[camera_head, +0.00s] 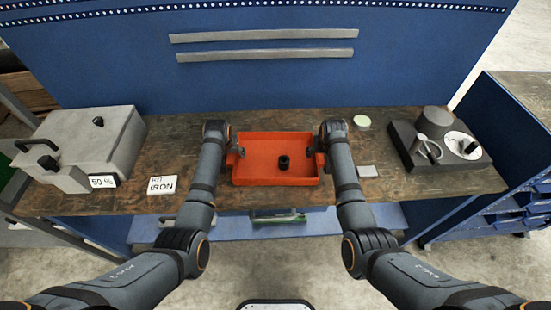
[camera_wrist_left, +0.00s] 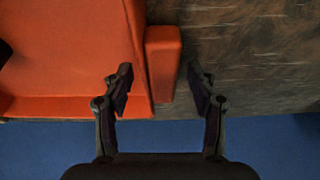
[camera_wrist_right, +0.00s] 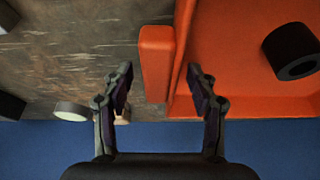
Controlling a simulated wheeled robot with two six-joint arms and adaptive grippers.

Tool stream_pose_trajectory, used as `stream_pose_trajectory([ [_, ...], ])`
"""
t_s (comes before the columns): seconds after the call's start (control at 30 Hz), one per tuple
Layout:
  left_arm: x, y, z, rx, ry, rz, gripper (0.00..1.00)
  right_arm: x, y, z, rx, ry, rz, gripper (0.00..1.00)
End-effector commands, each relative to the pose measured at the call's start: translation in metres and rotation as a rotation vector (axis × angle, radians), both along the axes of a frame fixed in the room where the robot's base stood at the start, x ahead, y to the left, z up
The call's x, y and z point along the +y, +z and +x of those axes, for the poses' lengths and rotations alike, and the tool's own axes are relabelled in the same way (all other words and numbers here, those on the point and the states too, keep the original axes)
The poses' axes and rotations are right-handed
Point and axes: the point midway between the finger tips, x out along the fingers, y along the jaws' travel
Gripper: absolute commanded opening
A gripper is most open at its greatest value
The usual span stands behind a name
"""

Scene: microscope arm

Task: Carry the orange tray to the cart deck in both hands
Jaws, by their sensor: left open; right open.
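The orange tray (camera_head: 276,170) lies on the brown bench top, with a small black ring-like part (camera_head: 284,162) inside it. The part also shows in the right wrist view (camera_wrist_right: 292,51). My left gripper (camera_head: 234,153) is at the tray's left end. In the left wrist view its open fingers (camera_wrist_left: 160,85) stand on either side of the tray's orange end handle (camera_wrist_left: 163,63). My right gripper (camera_head: 317,153) is at the right end. In the right wrist view its open fingers (camera_wrist_right: 160,85) stand on either side of the other handle (camera_wrist_right: 156,63). Whether any finger touches is unclear.
A grey box (camera_head: 88,145) and an "IRON" card (camera_head: 162,185) are on the bench at left. A dark device with a white dial (camera_head: 462,145), a small round lid (camera_head: 362,122) and a grey plate (camera_head: 368,171) are at right. A blue panel (camera_head: 265,80) rises behind.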

Motion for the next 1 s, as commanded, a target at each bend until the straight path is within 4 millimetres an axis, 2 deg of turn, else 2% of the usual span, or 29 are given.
stream_pose_trajectory([
  [0.17,0.0000,0.0000,0.0000,0.000,0.000,0.000,0.58,0.0000,0.0000,0.0000,0.000,0.000,0.000,0.58],
  [0.2,0.0000,0.0001,0.0000,0.000,0.000,0.000,0.56,0.0000,0.0000,-0.0001,0.000,0.000,0.000,0.56],
  [0.6,-0.0001,0.0000,-0.0002,0.000,0.000,0.000,0.01,0.0001,0.0000,-0.0002,0.000,0.000,0.000,0.01],
  [1.0,-0.0001,0.0022,0.0005,-0.002,0.000,0.000,0.00,0.0001,0.0020,0.0004,-0.002,0.000,0.000,0.00],
])
